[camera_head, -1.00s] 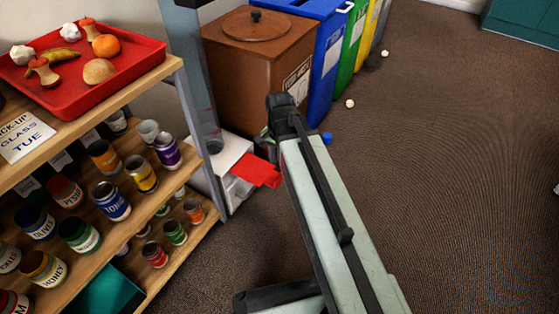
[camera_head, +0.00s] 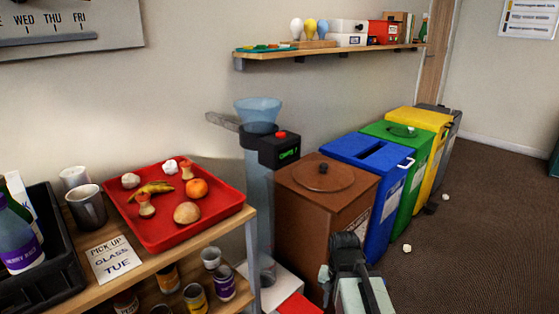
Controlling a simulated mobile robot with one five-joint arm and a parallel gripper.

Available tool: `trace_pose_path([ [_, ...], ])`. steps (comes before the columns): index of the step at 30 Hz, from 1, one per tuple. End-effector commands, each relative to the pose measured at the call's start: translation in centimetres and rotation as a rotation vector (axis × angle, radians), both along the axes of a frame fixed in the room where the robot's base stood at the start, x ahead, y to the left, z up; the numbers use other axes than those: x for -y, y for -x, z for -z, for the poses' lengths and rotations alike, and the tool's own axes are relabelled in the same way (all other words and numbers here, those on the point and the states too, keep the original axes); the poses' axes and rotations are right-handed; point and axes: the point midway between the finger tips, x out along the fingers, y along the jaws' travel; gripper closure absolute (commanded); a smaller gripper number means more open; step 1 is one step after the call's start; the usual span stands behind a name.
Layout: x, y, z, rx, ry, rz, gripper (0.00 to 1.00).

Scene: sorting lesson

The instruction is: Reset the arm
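My arm shows at the bottom centre of the head view, with its dark end (camera_head: 347,250) in front of the brown bin and the blue bin. The fingers of my gripper are not clearly visible, so I cannot tell whether it is open or shut. Nothing can be made out in its grasp.
A brown lidded bin (camera_head: 318,218) stands beside blue (camera_head: 375,180), green (camera_head: 425,150) and yellow (camera_head: 425,118) bins. A red tray (camera_head: 222,209) of food scraps lies on the left shelf. Carpet (camera_head: 480,240) is mostly open at right, with small white balls.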

Motion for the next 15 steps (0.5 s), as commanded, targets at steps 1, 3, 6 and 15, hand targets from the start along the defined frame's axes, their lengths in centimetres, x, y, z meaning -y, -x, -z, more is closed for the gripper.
trace_pose_path([
  [1, 0.0, 0.5, 0.0, 0.0, 0.0, -0.093, 0.67],
  [3, 0.0, 0.8, 0.2, -0.001, 0.0, -0.238, 0.67],
  [6, 0.1, 0.7, -2.3, -0.001, -0.001, -0.358, 0.67],
  [15, 0.0, 0.6, -12.2, -0.001, 0.0, -0.353, 0.67],
])
